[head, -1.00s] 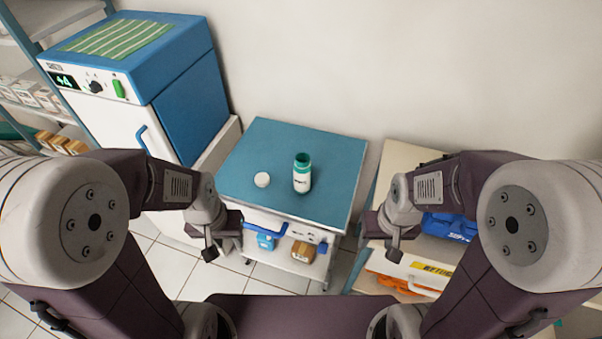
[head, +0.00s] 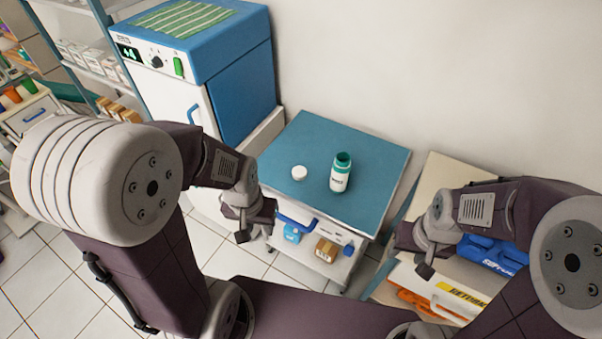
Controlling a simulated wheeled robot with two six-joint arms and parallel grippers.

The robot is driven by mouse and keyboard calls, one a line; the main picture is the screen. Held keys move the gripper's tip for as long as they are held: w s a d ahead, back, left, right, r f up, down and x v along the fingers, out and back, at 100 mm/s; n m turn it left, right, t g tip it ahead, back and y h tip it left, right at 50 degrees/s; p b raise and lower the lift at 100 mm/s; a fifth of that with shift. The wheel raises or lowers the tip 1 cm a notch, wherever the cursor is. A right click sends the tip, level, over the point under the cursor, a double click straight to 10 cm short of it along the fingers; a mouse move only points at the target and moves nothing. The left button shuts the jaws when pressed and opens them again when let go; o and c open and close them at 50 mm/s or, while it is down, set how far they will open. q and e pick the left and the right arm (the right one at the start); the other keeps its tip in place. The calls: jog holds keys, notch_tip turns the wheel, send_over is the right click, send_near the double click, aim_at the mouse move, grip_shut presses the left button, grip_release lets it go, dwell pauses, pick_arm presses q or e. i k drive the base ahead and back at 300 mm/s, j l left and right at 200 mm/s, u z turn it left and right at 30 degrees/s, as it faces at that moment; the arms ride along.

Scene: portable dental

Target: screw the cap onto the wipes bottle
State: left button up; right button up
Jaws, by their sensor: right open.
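The wipes bottle (head: 340,174) stands upright and open on the blue top of a small cart (head: 372,160). My right gripper (head: 418,255) is to the right of the cart, open and empty.
A blue and white cabinet (head: 232,90) with a striped green cloth on top stands left of the cart. A shelf unit with boxes is at the far left. A lower unit (head: 445,173) with blue and orange items stands right. The cart top around cap and bottle is clear.

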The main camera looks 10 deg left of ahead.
aim_at(341, 166)
jog(key=i+j+z, duration=0.15)
jog(key=j+z, duration=0.15)
jog(key=i+j+z, duration=0.1)
jog(key=j+z, duration=0.15)
jog(key=j, duration=0.15)
jog(key=i+j+z, duration=0.1)
jog(key=j+z, duration=0.5)
jog(key=j, duration=0.2)
